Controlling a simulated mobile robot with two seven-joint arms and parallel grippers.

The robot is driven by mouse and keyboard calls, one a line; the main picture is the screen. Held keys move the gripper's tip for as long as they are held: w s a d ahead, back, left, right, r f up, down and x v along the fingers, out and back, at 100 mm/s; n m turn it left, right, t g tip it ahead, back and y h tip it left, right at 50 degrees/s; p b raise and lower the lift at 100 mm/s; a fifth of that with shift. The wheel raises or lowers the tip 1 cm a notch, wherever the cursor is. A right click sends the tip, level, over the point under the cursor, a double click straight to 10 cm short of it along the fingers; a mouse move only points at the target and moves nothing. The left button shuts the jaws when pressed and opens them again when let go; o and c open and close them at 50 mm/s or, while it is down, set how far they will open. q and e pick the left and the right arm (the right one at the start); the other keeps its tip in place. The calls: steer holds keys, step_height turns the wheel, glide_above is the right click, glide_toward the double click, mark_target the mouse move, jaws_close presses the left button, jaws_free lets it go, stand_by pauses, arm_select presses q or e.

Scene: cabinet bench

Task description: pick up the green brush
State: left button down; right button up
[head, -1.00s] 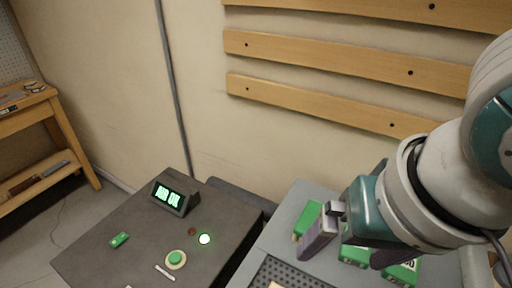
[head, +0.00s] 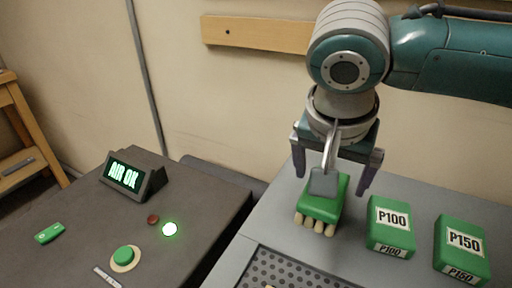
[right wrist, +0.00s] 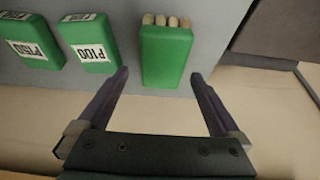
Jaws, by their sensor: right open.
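The green brush (head: 322,207) lies on the grey bench top, with a green body and pale bristle tufts at its near end. In the right wrist view the brush (right wrist: 166,56) shows ahead, bristles at the top of the picture. My right gripper (head: 334,190) is open and empty, fingers pointing down, at the brush's far end. Its fingertips (right wrist: 160,72) stand either side of the brush's near edge in the wrist view, with a gap each side. A grey part of the gripper hides some of the brush in the head view. My left gripper is not in view.
Green boxes marked P100 (head: 391,226) and P150 (head: 461,249) stand right of the brush. A perforated dark plate (head: 290,272) lies in front. On the dark table at left are an AIR OK display (head: 134,176), a green button (head: 124,255) and a lit green lamp (head: 170,229).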

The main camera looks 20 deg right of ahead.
steer(key=b+x, duration=0.1)
steer(key=x, duration=0.3)
steer(key=shift+w+f, duration=0.2)
steer(key=shift+f, duration=0.3)
steer(key=shift+f, duration=0.25)
steer(key=shift+c, duration=0.2)
steer(key=c, duration=1.3)
steer(key=shift+w+r, duration=0.1)
steer(key=shift+r, duration=0.1)
step_height(320, 180, up, 20)
steer(key=p, duration=0.3)
steer(key=shift+r, duration=0.1)
